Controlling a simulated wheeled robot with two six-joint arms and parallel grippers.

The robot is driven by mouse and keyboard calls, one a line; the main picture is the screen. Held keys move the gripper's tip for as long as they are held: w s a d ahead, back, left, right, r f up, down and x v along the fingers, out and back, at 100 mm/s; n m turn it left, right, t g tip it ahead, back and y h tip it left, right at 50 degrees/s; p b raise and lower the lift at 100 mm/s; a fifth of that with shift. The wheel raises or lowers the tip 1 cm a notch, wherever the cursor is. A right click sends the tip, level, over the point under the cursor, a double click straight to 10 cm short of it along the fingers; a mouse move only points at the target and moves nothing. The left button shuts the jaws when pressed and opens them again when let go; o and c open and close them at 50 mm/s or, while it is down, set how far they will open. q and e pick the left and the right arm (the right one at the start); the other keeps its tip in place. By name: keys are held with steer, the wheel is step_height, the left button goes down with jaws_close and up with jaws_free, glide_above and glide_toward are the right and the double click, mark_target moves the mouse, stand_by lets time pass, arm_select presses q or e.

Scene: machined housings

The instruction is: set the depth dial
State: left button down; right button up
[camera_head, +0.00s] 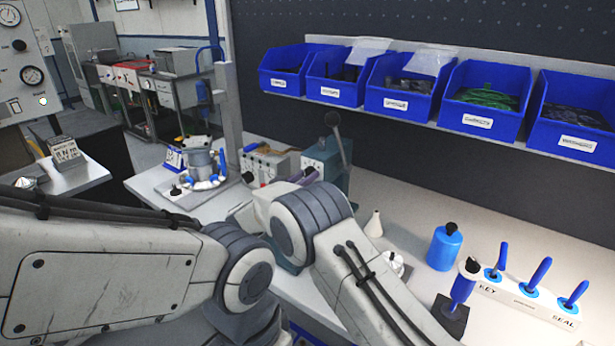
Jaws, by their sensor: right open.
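A teal bench machine (331,178) with a dark upright lever stands behind my arm. A small dial shows on its pale front (312,171), but its setting is too small to read. A grey control box (266,163) with several knobs stands to its left. I cannot tell for sure which of these is the depth dial. My right gripper (309,177) is mostly hidden behind arm links, close in front of the machine. It is open, with nothing seen in it. I cannot tell whether it touches the machine. My left gripper is not in view.
A housing (201,160) with blue clamps sits on the left bench part. At right stand a blue bottle (445,246), a dark-based blue tool (461,290) and a white rack (525,297) of blue-handled tools. Blue bins (483,98) line the shelf.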

steer(key=shift+a, duration=0.35)
jaws_close()
steer(key=m+b, duration=0.2)
steer(key=shift+f+b, duration=0.25)
steer(key=shift+b, duration=0.1)
steer(key=m+b, duration=0.4)
steer(key=m, duration=0.1)
steer(key=m+b, duration=0.4)
steer(key=b, duration=0.1)
steer(key=shift+s+d+m, duration=0.15)
steer(key=shift+m, duration=0.25)
steer(key=shift+c, duration=0.3)
jaws_free()
steer(key=shift+o, duration=0.3)
steer(key=shift+r, duration=0.1)
